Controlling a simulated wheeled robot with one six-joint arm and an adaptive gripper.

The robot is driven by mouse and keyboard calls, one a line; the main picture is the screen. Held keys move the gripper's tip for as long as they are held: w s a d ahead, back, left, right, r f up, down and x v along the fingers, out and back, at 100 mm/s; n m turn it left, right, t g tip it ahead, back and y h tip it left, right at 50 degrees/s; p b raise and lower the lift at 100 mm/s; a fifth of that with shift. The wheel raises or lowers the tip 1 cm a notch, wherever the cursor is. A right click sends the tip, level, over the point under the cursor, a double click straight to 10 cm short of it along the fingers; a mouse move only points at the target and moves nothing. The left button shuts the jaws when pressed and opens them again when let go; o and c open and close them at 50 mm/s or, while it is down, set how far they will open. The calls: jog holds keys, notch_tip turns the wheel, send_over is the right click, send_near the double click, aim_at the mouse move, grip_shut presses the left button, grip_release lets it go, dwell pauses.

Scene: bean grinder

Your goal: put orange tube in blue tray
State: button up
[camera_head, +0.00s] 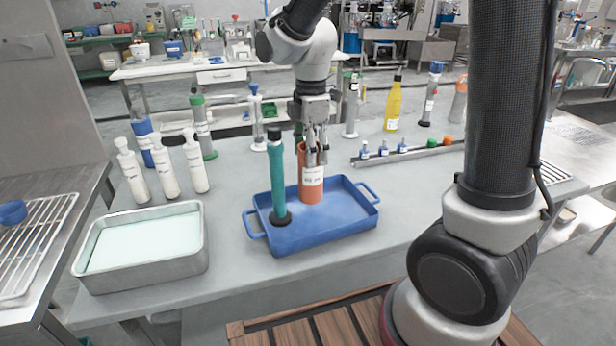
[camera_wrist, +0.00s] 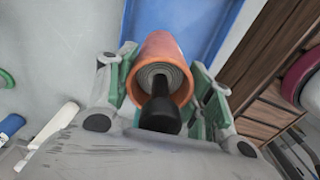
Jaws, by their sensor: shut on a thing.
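An orange tube (camera_head: 311,184) with a white label stands upright at the back part of the blue tray (camera_head: 345,222), its lower end within the tray's outline. Whether its base touches the tray floor I cannot tell. My gripper (camera_head: 317,150) comes from above and is shut on the upper part of the orange tube. In the wrist view the tube's open orange rim (camera_wrist: 165,68) with a dark inner piece lies between the fingers, with the blue tray (camera_wrist: 200,25) behind it. A green tube (camera_head: 277,178) with a black cap and black base stands in the tray's left part.
A metal pan (camera_head: 205,240) with pale liquid stands to the left of the tray. White bottles (camera_head: 165,168) stand behind the pan. A metal rack (camera_head: 412,154) with small capped bottles lies to the right, and a yellow bottle (camera_head: 393,105) stands behind it. The tray's right half is clear.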

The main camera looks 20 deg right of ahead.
aim_at(311, 174)
jog(key=shift+f, duration=2.25)
jog(key=o, duration=1.4)
jog(key=shift+f, duration=0.1)
